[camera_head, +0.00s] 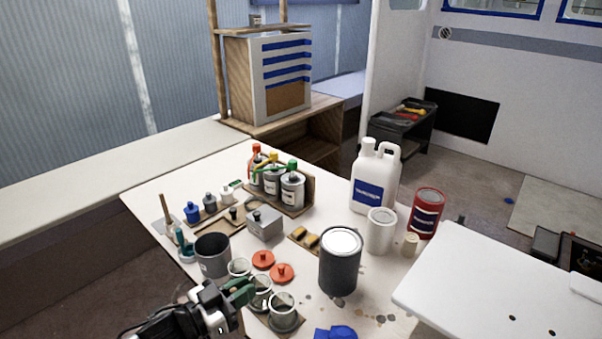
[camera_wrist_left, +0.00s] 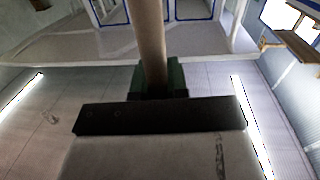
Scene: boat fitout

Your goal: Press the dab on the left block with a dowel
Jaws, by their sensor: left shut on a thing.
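Two small dark blocks with yellowish tops sit side by side on a thin wooden board mid-table in the head view. The left block (camera_head: 298,233) is beside the right block (camera_head: 312,241); the dab itself is too small to make out clearly. My left gripper (camera_head: 240,291), with green fingertips, is at the near edge of the table, below and left of the blocks and well apart from them. In the left wrist view the gripper (camera_wrist_left: 160,82) is shut on a brown round dowel (camera_wrist_left: 148,40), which sticks out from between the fingers. My right gripper is out of view.
A dark can (camera_head: 339,265) stands right of and nearer than the blocks. Glass jars (camera_head: 283,311) and red lids (camera_head: 263,259) lie close to the gripper. A grey metal box (camera_head: 264,223) is left of the blocks, with a bottle rack behind.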

